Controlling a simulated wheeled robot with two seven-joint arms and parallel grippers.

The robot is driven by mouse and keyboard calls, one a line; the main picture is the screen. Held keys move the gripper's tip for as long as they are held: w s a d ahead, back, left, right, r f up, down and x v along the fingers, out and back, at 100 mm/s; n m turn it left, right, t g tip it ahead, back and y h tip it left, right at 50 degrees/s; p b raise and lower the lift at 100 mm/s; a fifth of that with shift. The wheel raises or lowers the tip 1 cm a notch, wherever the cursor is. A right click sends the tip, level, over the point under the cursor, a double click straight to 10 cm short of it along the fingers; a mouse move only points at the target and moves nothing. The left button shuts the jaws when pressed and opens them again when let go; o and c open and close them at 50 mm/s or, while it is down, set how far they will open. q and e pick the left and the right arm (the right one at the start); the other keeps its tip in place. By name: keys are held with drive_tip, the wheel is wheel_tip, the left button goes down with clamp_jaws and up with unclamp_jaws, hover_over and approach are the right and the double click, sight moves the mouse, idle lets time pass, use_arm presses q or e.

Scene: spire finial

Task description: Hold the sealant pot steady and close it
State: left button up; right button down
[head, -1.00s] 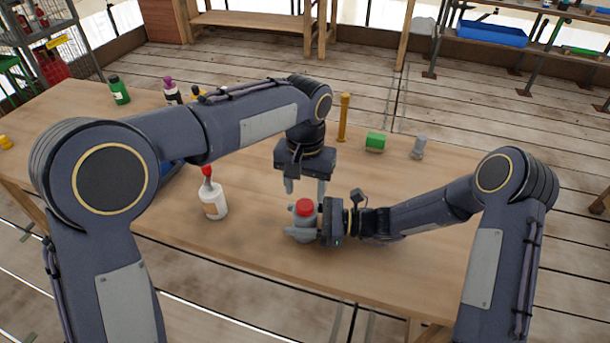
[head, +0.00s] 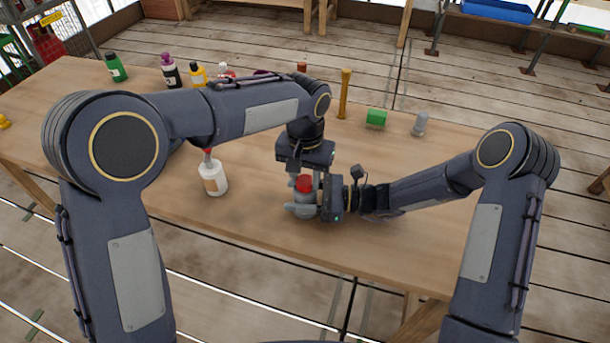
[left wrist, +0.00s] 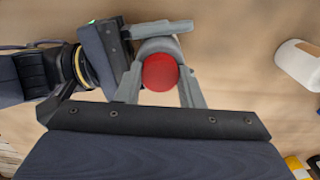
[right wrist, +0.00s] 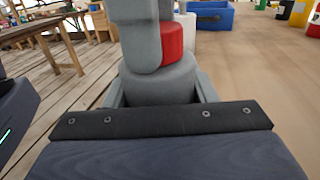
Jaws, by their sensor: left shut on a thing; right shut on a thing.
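The sealant pot (head: 301,202) is a grey pot standing upright on the table, with a red lid (head: 304,184) on top. My right gripper (head: 305,205) reaches in from the right and is shut on the pot's body; the right wrist view shows the grey body (right wrist: 160,85) between its fingers. My left gripper (head: 305,183) points down from above and is shut on the red lid. In the left wrist view the lid (left wrist: 160,72) sits between its two grey fingers. The lid's lower edge is partly hidden, so I cannot tell how tightly it is seated.
A white bottle with a red nozzle (head: 213,179) stands to the left. A yellow post (head: 344,95), a green block (head: 376,118) and a grey piece (head: 420,124) stand at the back right. Several bottles line the back left. The table's front is clear.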

use_arm(q)
drive_tip(key=o, duration=1.1)
wheel_tip(320, 180, up, 12)
drive_tip(key=shift+r, duration=0.1)
use_arm(e)
drive_tip(key=c, duration=0.5)
unclamp_jaws()
